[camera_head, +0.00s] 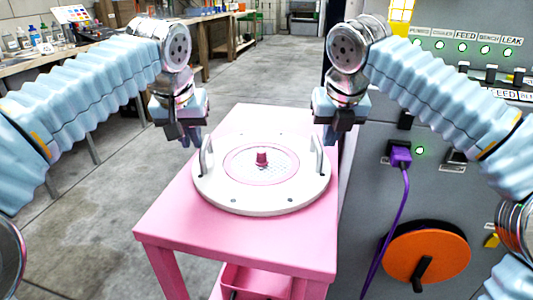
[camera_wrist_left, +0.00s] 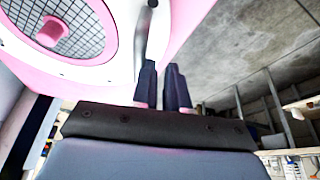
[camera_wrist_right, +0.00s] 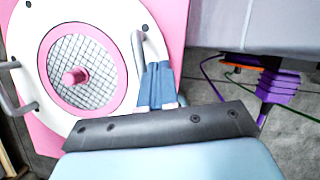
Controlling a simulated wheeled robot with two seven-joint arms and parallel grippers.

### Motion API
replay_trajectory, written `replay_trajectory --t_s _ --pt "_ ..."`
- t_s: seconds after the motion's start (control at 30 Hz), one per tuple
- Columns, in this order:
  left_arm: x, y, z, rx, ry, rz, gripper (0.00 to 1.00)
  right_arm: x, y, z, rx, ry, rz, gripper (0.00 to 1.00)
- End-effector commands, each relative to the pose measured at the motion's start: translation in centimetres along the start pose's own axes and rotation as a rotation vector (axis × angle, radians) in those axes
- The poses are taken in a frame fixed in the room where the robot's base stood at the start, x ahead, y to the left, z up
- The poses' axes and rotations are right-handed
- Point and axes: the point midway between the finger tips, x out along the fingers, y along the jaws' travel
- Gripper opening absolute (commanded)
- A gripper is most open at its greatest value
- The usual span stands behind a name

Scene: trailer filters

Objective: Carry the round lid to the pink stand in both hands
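The round white lid (camera_head: 215,192) lies flat on the top of the pink stand (camera_head: 170,222). It has a pink ring, a mesh centre, a pink knob (camera_head: 262,158) and two upright grey handles. My left gripper (camera_head: 190,138) is beside the left handle (camera_head: 206,157). In the left wrist view its fingers (camera_wrist_left: 163,88) are slightly apart, with no handle visible in the gap. My right gripper (camera_head: 330,134) is at the right handle (camera_head: 319,157). In the right wrist view its fingers (camera_wrist_right: 156,84) look close together and hide part of that handle; whether they grip it is unclear.
A grey control panel with an orange disc (camera_head: 426,252) and a purple plug and cable (camera_head: 401,157) stands close on the right. A pink lower shelf (camera_head: 257,282) shows under the stand top. A workbench (camera_head: 75,52) with bottles is at the left. Bare concrete floor lies between.

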Motion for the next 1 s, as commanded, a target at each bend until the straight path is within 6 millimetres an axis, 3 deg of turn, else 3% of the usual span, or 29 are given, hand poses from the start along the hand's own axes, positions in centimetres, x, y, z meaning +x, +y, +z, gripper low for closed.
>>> replay_trajectory --t_s 0.23,0.4,0.67,0.83,1.0 --pt "0.1 -0.6 0.0 -0.003 -0.002 -0.005 0.23 0.1 -0.5 0.0 0.004 0.002 -0.006 0.0" --pt "0.1 -0.7 0.0 -0.005 -0.003 -0.006 0.23 0.1 -0.6 0.0 0.006 0.002 -0.008 0.23" --pt "-0.1 -0.7 0.0 -0.006 -0.002 -0.007 0.23 0.1 -0.7 0.0 0.007 0.003 -0.009 0.23" --pt "-2.4 -0.7 -0.1 -0.006 0.001 -0.006 0.23 0.1 -0.7 0.1 0.007 0.003 -0.01 0.23" --pt "-6.5 -0.6 -0.1 -0.006 0.002 -0.005 0.23 0.1 -0.7 0.1 0.007 0.003 -0.01 0.23"
